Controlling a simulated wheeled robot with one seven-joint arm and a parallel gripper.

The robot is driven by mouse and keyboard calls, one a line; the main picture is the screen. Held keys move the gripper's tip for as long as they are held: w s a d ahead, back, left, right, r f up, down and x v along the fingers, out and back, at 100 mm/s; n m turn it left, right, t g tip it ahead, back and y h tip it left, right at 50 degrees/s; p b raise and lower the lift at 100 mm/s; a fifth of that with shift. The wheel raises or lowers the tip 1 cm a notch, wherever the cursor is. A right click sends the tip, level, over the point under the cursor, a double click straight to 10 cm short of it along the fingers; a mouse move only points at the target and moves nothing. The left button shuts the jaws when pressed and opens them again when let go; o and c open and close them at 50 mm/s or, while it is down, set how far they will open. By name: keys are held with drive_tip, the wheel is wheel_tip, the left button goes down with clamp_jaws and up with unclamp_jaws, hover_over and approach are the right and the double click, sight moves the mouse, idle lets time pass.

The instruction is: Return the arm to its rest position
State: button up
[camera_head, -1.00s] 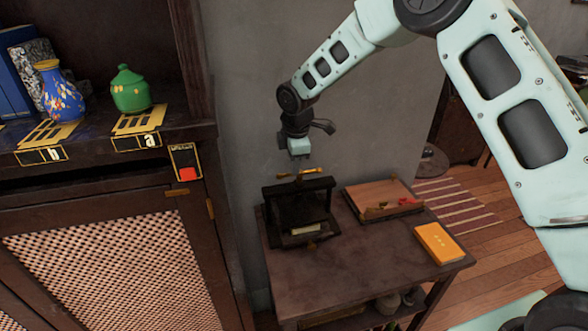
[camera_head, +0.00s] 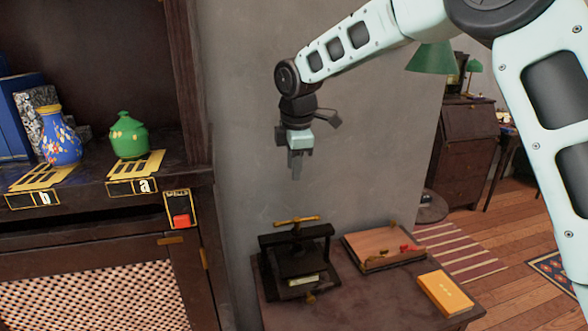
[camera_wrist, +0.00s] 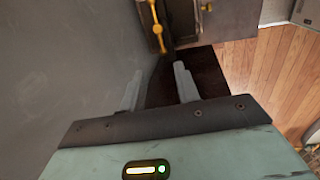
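My gripper (camera_head: 296,165) hangs pointing down in front of the grey wall, above the small dark side table (camera_head: 375,310). Its two fingers stand apart with nothing between them, as the wrist view (camera_wrist: 158,82) shows. The pale green arm reaches in from the upper right, bent at its joints. The green teapot-like pot (camera_head: 128,136) stands on the shelf at the plate marked "a". The blue flowered vase (camera_head: 60,138) stands at the plate marked "b".
Below my gripper is a black press with a brass handle (camera_head: 297,222). A wooden board (camera_head: 384,247) and a yellow book (camera_head: 445,293) lie to its right. A panel with a red button (camera_head: 181,221) is on the cabinet edge. Open air surrounds my gripper.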

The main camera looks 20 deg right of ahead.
drive_tip(key=s+a+m+g, duration=0.1)
drive_tip(key=s+a+m, duration=0.4)
drive_tip(key=s, duration=1.2)
drive_tip(key=s+f+m, duration=0.2)
drive_tip(key=s, duration=0.9)
drive_tip(key=s+d+f+m+g, duration=0.1)
drive_tip(key=s+f+m, duration=0.2)
drive_tip(key=s, duration=0.8)
drive_tip(key=shift+d+y, duration=0.25)
drive_tip(key=shift+y, duration=0.05)
drive_tip(key=shift+s, duration=0.1)
